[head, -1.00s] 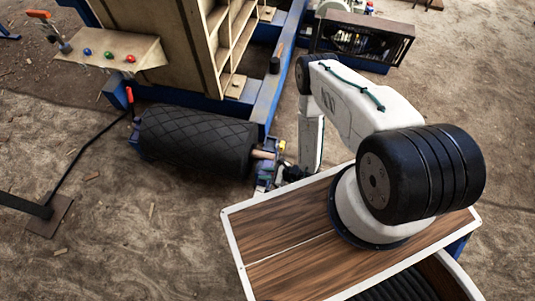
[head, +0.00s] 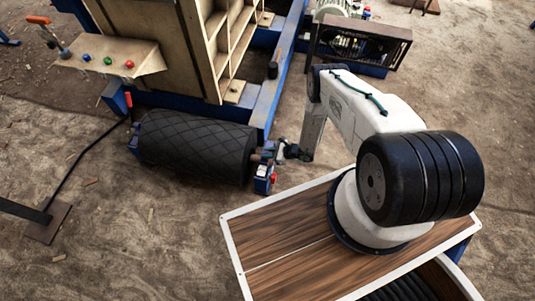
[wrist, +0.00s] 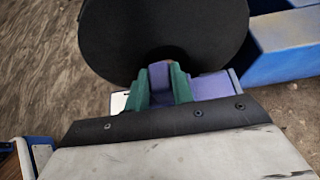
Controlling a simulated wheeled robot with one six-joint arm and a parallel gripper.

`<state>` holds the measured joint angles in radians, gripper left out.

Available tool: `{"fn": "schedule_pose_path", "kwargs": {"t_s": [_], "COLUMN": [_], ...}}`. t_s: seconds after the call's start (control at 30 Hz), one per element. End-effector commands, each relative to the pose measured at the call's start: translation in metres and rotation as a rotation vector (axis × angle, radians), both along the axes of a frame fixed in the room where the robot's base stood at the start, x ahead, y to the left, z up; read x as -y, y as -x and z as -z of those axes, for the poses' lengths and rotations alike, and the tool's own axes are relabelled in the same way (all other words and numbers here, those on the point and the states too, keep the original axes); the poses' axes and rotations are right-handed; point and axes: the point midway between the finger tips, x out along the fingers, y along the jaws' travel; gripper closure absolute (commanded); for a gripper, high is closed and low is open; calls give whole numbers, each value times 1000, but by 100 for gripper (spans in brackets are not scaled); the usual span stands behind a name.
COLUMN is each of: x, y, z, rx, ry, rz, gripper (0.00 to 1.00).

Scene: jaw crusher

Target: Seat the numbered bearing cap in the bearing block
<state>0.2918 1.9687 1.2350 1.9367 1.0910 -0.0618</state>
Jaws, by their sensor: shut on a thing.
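My gripper (wrist: 159,92) has green fingers, which are shut on the purple bearing cap (wrist: 158,76) in the wrist view. The cap shows only in part between the fingers, and no number can be read. More purple surface (wrist: 208,86) shows right of the fingers; I cannot tell whether it is cap or block. In the head view my gripper (head: 281,151) is at the right end of the black roller (head: 195,147), close to its shaft. The blue bearing block (head: 263,182) stands below that shaft end. Whether cap and block touch is hidden.
The roller's dark end face (wrist: 165,35) fills the top of the wrist view. A blue frame beam (head: 272,95) runs behind the gripper. A panel with coloured buttons (head: 108,61) is at upper left. Bare ground lies in front of the roller.

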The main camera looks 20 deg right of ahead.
Motion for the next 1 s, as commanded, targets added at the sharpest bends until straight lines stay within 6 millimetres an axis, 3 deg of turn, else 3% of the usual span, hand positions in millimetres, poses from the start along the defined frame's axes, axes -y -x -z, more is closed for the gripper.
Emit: {"fn": "schedule_pose_path", "kwargs": {"t_s": [0.13, 0.5, 0.53, 0.6, 1.0], "x": [1, 0, 0, 0, 5], "y": [-3, -2, -2, -2, 0], "z": [10, 14, 14, 14, 8], "rx": [6, 5, 4, 4, 4], "ry": [0, 0, 0, 0, 0], "rz": [1, 0, 0, 0, 2], "gripper": [100, 100, 71, 55, 55]}}
